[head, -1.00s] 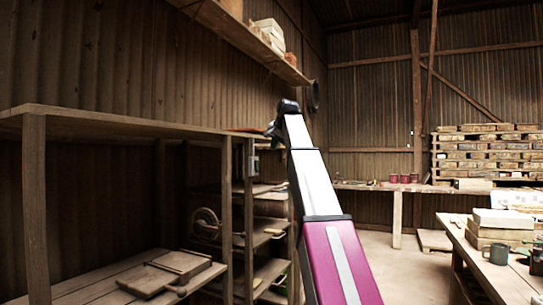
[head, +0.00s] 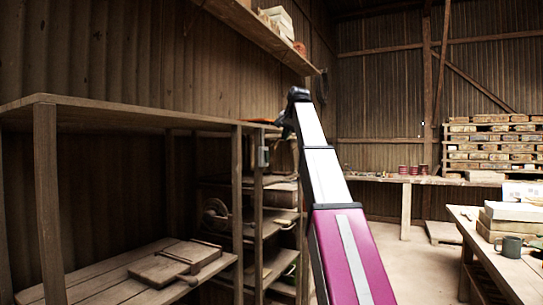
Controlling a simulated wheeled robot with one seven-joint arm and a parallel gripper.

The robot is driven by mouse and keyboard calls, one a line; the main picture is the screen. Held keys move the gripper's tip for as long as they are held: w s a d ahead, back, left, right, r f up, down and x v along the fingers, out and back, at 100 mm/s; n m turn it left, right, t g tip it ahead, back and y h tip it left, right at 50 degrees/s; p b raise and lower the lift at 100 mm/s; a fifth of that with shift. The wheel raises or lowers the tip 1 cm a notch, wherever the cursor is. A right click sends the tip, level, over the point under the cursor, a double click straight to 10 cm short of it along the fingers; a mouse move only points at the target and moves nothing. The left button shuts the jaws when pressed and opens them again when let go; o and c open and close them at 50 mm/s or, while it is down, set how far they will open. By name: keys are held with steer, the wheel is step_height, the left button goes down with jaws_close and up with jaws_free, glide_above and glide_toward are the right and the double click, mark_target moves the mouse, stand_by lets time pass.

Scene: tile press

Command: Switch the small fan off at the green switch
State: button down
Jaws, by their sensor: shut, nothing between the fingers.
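The far end of my arm shows in the head view beside the shelf unit's top right corner. My gripper (head: 285,124) is a small dark shape there, shut and empty; its fingers are hard to make out. A small grey-green box (head: 262,157) is fixed to a shelf post, below and left of my gripper. It may be the switch, but its colour is too dull to be sure. A dark round thing (head: 321,88), perhaps the small fan, hangs at the end of the high wall shelf. I cannot tell whether it turns.
A wooden shelf unit (head: 150,112) fills the left, with boards on its lower shelf. The high wall shelf (head: 258,30) runs above. Open floor (head: 420,262) lies between.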

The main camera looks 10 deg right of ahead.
mark_target(267, 157)
steer(key=shift+f, duration=0.15)
steer(key=w+a+r+x, duration=0.1)
steer(key=a+x, duration=0.1)
steer(key=x, duration=1)
steer(key=shift+a, duration=0.35)
